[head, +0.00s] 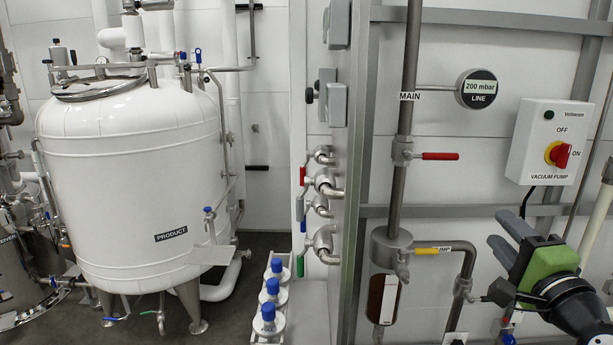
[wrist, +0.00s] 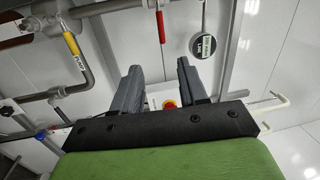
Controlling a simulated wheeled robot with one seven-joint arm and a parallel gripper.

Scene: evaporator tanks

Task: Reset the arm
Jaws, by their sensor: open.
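My gripper (head: 497,228) is at the right of the head view, below the vacuum pump switch box. Its two dark grey fingers are apart with nothing between them, and they point up and left, clear of the wall fittings. My arm, with a green block behind the fingers, comes in from the lower right. In the wrist view my gripper (wrist: 158,72) is also open and empty. The red switch knob (wrist: 169,104) shows between the fingers there, farther off.
The switch box (head: 553,142) has a red knob (head: 560,154). A gauge (head: 476,88) reads 200 mbar. The red-handled MAIN valve (head: 440,156) and yellow PUMP valve (head: 433,250) are on pipes left of my gripper. A white PRODUCT tank (head: 135,180) and blue-capped bottles (head: 268,318) stand farther left.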

